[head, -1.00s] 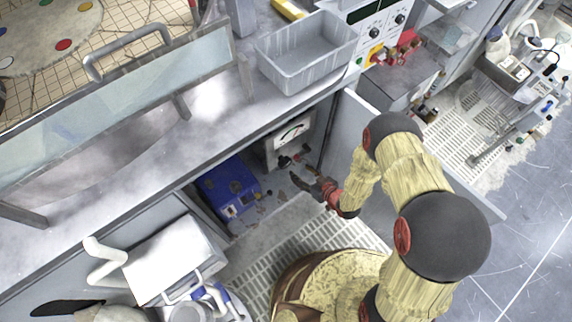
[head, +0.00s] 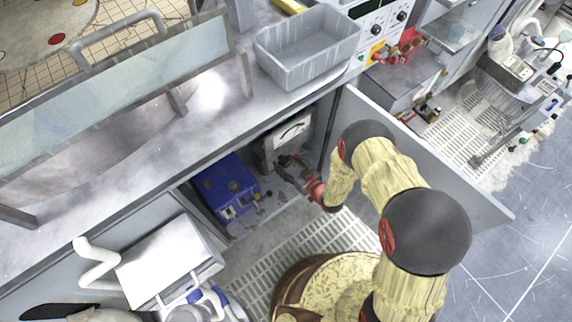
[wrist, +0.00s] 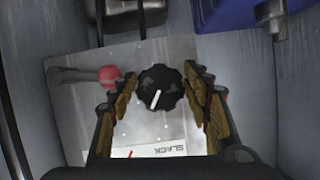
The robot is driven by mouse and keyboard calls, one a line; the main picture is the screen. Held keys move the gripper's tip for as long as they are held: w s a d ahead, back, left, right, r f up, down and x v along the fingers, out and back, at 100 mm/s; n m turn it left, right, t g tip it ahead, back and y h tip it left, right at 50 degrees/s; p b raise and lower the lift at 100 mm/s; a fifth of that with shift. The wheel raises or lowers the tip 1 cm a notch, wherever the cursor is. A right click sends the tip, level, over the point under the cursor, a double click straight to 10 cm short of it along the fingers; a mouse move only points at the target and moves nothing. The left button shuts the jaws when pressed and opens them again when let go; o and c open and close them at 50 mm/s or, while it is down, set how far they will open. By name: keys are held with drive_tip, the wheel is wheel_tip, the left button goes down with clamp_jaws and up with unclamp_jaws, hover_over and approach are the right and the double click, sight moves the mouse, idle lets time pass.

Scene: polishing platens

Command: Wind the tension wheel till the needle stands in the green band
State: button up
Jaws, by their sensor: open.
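The tension wheel, a black scalloped knob with a white mark, shows in the wrist view (wrist: 160,88), on a pale panel (wrist: 70,132). My gripper (wrist: 158,82) is open, with one finger on each side of the knob and a visible gap to both. In the head view my gripper (head: 284,162) reaches into the open cabinet, just below the gauge (head: 293,129). The gauge has a white face with a green arc; its needle is too small to read there. In the wrist view the word "SLACK" and a bit of red show at the dial's edge; the rest is cut off.
A lever with a red ball end (wrist: 110,76) sits left of the knob, close to my left finger. A blue box (head: 226,186) stands left in the cabinet. The open door (head: 420,165) is close to my arm's right. A grey bin (head: 305,55) stands on the counter.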

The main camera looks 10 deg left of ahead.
drive_tip(key=c, duration=0.9)
drive_tip(key=shift+s+n, duration=0.1)
drive_tip(key=shift+n, duration=0.2)
drive_tip(key=n+t+h, duration=0.1)
drive_tip(key=n, duration=0.1)
drive_tip(key=shift+n+t+h+b, duration=0.3)
drive_tip(key=shift+n+t+b, duration=0.1)
drive_tip(key=shift+d+n+t+h+b, duration=0.1)
drive_tip(key=shift+n+t+h+b, duration=0.3)
drive_tip(key=shift+n+t, duration=0.5)
drive_tip(key=shift+n, duration=0.3)
drive_tip(key=o, duration=0.9)
